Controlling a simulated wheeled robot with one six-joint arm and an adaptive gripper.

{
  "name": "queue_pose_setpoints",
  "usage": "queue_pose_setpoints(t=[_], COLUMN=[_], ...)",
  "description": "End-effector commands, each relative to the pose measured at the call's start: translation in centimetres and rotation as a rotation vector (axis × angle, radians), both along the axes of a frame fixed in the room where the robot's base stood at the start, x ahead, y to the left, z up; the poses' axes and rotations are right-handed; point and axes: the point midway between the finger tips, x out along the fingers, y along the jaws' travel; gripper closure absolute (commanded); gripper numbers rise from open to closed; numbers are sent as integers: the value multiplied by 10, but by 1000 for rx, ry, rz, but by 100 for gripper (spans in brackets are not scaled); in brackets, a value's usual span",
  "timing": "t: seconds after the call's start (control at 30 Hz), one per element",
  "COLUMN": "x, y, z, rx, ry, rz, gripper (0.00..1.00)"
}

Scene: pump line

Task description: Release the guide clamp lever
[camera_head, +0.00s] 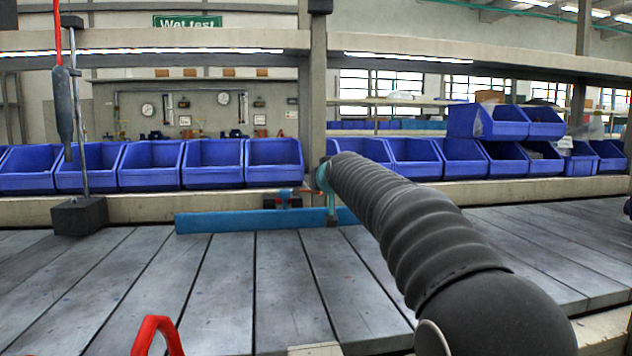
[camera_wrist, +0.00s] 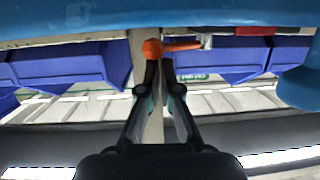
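The guide clamp (camera_head: 283,199) is a small dark and red block on the blue guide rail (camera_head: 240,221). In the wrist view, its orange lever (camera_wrist: 183,46) runs sideways from a grey pivot to a round knob (camera_wrist: 152,49). The rail (camera_wrist: 90,22) crosses the top of that view. My gripper (camera_wrist: 159,63) has its fingertips close together, with a thin gap and nothing seen between them. The tips are right at the knob; I cannot tell whether they touch it. In the head view, my arm partly hides the gripper and the rail's right part.
Blue bins (camera_head: 215,163) stand in a row on a ledge behind the rail. A beige post (camera_head: 313,90) rises behind the clamp. A rod on a dark block (camera_head: 80,215) stands at left, with a hanging tool (camera_head: 64,105) beside it.

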Motion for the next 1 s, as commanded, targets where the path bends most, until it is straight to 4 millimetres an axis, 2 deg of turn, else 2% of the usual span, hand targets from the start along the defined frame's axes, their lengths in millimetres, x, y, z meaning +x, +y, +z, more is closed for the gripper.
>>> queue_pose_setpoints(t=[0.27,1.0], x=[-7,-23], y=[-5,11], z=[-1,-1], rx=[-2,0], ry=[4,1], rz=[-11,-16], gripper=[100,100])
